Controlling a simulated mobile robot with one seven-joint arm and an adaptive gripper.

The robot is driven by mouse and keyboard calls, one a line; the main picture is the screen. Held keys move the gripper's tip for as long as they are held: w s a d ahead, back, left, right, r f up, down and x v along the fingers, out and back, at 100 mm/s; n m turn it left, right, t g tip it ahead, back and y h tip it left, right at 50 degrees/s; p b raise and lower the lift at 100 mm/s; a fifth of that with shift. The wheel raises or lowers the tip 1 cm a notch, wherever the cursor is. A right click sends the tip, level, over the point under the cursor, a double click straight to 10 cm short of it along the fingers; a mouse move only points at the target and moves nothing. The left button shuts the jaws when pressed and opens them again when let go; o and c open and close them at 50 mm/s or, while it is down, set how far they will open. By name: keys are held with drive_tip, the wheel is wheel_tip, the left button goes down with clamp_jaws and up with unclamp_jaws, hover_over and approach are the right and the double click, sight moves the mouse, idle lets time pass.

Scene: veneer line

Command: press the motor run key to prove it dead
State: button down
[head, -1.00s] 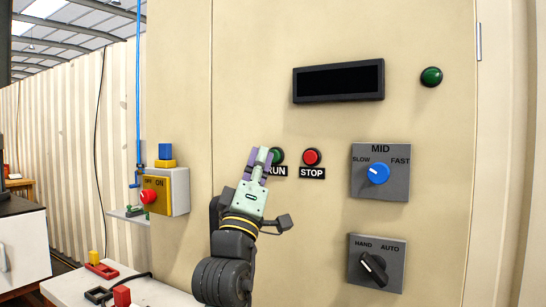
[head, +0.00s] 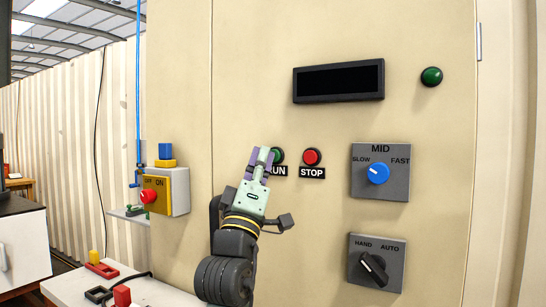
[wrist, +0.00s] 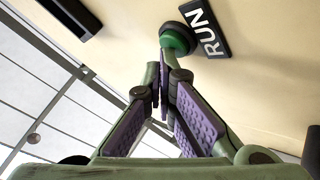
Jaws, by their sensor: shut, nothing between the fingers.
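The green run key (head: 279,155) sits on the beige cabinet front, above the black RUN label (head: 280,171). My gripper (head: 262,156) is shut and empty, with its fingertips at the key's left side in the head view. The gripper hides part of the key and the first letter of the label. In the wrist view the green key (wrist: 177,40) stands just beyond the tips of my gripper (wrist: 160,72), and one tip overlaps its lower edge. I cannot tell whether the tip touches the key or whether the key is pushed in.
The red STOP key (head: 312,157) is just right. A dark green lamp (head: 431,76) and black display (head: 339,81) are above. Speed (head: 378,173) and HAND/AUTO (head: 373,268) selectors are lower right. A yellow isolator box (head: 157,190) with a red knob is left.

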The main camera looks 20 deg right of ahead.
drive_tip(key=shift+s+a, duration=0.45)
drive_tip(key=shift+a, duration=0.1)
drive_tip(key=s+a, duration=0.1)
drive_tip(key=a, duration=0.1)
drive_tip(key=s+a, duration=0.2)
idle(0.4)
idle(0.6)
